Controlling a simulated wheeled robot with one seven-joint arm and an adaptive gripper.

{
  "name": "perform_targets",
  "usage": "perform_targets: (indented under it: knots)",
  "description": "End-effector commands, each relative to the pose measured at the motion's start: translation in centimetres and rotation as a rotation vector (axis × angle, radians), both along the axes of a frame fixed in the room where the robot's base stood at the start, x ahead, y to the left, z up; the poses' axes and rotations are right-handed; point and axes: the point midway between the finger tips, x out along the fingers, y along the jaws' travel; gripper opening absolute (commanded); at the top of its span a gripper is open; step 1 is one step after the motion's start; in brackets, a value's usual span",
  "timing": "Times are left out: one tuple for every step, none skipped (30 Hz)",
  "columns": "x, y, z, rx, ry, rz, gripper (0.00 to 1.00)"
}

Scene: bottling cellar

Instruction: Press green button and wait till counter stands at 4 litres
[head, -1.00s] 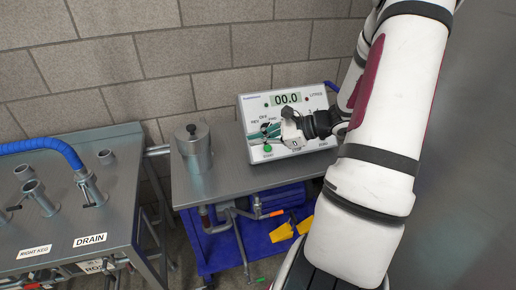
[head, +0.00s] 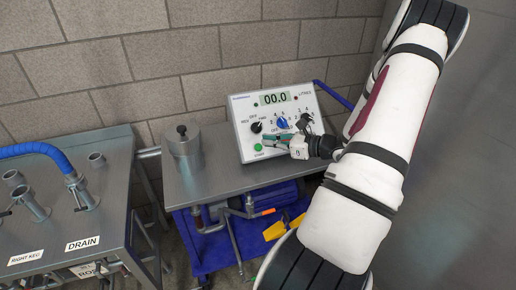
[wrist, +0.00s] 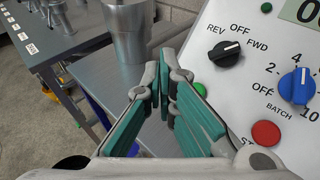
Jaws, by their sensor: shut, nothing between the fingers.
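The white control box (head: 248,107) stands on the steel table, and its counter (head: 275,99) reads 00.0. The green button (head: 258,147) is at its lower left; in the wrist view the button (wrist: 200,89) shows just behind my right finger, partly hidden. My gripper (head: 268,139) is shut and empty, its fingertips in front of the lower panel, close to the green button. Contact cannot be told. In the wrist view my gripper (wrist: 164,75) points toward the panel's left edge. The black REV/OFF/FWD knob (wrist: 224,54) appears turned toward FWD.
A blue batch knob (wrist: 297,85) and a red button (wrist: 266,133) are right of my fingers. A metal canister (head: 185,150) stands left of the box. A steel bench (head: 60,220) with pipe stubs and a blue hose (head: 40,150) is further left.

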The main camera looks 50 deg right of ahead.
Motion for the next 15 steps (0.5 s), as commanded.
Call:
perform_targets:
  knots:
    - [0.4,-0.2,-0.5,-0.001,0.0,0.001,0.0]
    - [0.7,-0.3,-0.7,-0.001,0.0,0.001,0.0]
    - [1.0,-0.4,-1.1,0.0,0.0,0.001,0.0]
    - [1.2,-0.6,-1.4,0.0,0.0,0.001,0.0]
    - [1.5,-0.7,-1.6,0.001,0.0,0.001,0.0]
    - [1.8,-0.9,-2.0,0.001,0.0,0.001,0.0]
    - [2.1,-1.1,-2.3,0.0,-0.001,0.001,0.0]
    - [2.4,-1.2,-2.6,0.0,-0.001,0.002,0.0]
    - [2.7,-1.4,-2.9,0.0,-0.001,0.002,0.0]
    - [3.0,-1.6,-3.2,0.0,-0.001,0.002,0.0]
    - [3.2,-1.7,-3.4,0.0,-0.001,0.002,0.0]
    - [3.5,-1.9,-3.8,0.0,-0.001,0.002,0.0]
    - [3.8,-2.1,-4.0,0.0,-0.001,0.002,0.0]
    - [4.0,-2.2,-4.2,0.0,-0.001,0.003,0.0]
    - [4.2,-2.4,-4.5,0.0,0.0,0.003,0.0]
